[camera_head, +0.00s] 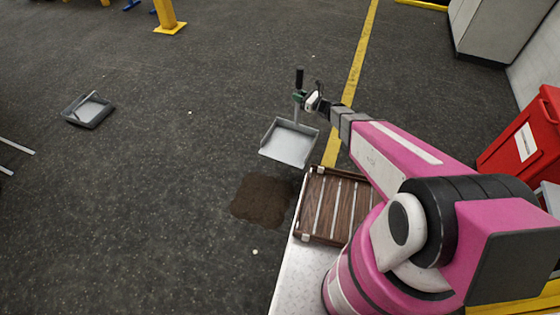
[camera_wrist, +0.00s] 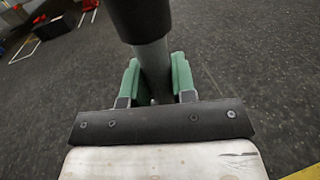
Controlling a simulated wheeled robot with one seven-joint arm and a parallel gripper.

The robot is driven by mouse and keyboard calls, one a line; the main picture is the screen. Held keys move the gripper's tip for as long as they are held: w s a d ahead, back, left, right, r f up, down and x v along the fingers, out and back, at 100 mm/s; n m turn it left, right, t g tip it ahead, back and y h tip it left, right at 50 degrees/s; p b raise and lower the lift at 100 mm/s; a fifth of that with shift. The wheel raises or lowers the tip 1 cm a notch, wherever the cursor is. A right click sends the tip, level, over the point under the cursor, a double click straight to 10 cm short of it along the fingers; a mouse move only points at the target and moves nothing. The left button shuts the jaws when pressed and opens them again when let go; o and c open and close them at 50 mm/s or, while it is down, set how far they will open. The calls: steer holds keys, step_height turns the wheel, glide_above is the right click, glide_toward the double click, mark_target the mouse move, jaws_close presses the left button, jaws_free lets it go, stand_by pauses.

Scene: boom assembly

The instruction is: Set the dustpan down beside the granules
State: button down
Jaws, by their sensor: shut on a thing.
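A grey dustpan (camera_head: 289,143) with an upright handle hangs from my gripper (camera_head: 301,97) in the head view, and it looks raised above the floor. My gripper is shut on the handle, which has a black grip at its top. In the wrist view the green finger pads of my gripper (camera_wrist: 156,82) press on both sides of the grey handle shaft (camera_wrist: 152,60). The granules (camera_head: 262,200) form a dark brown patch on the floor, below and left of the dustpan in the head view. The dustpan's pan is hidden in the wrist view.
A slatted wooden crate (camera_head: 335,205) rests on my base, right of the granules. A grey tray (camera_head: 88,110) lies on the floor at left. A red bin (camera_head: 523,135) stands at right. A yellow line (camera_head: 359,60) runs along the floor. Floor left of the granules is clear.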

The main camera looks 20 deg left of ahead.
steer(key=s+a+f+g, duration=0.1)
steer(key=s+a+f, duration=0.3)
steer(key=a+f, duration=0.7)
steer(key=w+d+f, duration=0.3)
steer(key=w+f, duration=0.7)
steer(key=f, duration=0.1)
steer(key=shift+w+d+n+g, duration=0.2)
steer(key=shift+d+n+g, duration=0.1)
steer(key=shift+d+n, duration=0.1)
steer(key=shift+f, duration=0.2)
steer(key=c, duration=0.9)
jaws_free()
steer(key=shift+f, duration=0.15)
steer(key=shift+c, duration=0.2)
